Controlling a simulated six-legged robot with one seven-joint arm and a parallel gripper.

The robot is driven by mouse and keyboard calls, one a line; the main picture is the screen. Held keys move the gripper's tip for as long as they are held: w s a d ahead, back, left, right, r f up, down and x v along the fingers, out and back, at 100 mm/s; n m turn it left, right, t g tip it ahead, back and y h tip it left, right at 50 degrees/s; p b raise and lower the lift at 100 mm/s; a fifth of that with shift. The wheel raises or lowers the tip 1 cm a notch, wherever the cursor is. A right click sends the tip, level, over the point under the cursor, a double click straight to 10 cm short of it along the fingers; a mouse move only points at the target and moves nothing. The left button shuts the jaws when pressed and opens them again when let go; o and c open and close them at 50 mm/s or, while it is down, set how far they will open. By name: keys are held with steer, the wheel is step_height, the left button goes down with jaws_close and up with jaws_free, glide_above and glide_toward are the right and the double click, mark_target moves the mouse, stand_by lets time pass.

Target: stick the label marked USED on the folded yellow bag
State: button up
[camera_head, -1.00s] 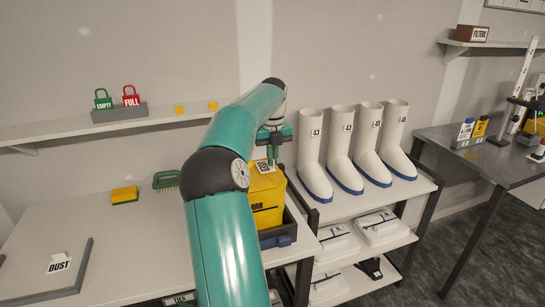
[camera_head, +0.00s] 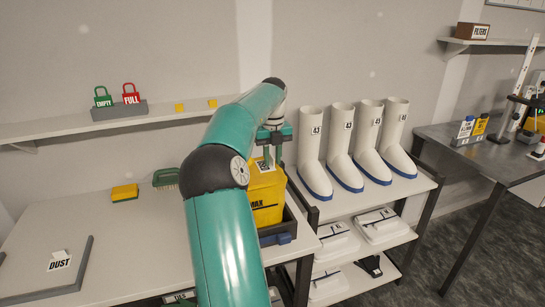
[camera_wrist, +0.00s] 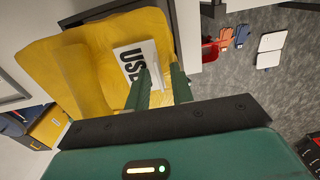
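The folded yellow bag (camera_head: 267,200), printed MAX, stands in a dark bin at the right end of the bench. The white label marked USED (camera_wrist: 130,62) lies against the bag's upper face in the wrist view; its lower part is hidden behind a finger. It also shows, small, beside my fingers in the head view (camera_head: 258,165). My gripper (camera_wrist: 160,72) is at the bag's top, its two green fingers apart, with part of the label visible between them. Whether the label is fully flat on the bag I cannot tell.
The dark bin (camera_head: 292,226) surrounds the bag's lower part. White boots (camera_head: 311,155) stand on a rack close to the right. A yellow sponge (camera_head: 124,193), a green brush (camera_head: 166,178) and a DUST-marked panel (camera_head: 50,272) lie on the bench at left. A shelf (camera_head: 75,130) runs behind.

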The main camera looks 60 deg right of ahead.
steer(key=shift+r, duration=0.15)
step_height(320, 180, up, 14)
steer(key=shift+f, duration=0.2)
stand_by(0.5)
steer(key=shift+c, duration=0.5)
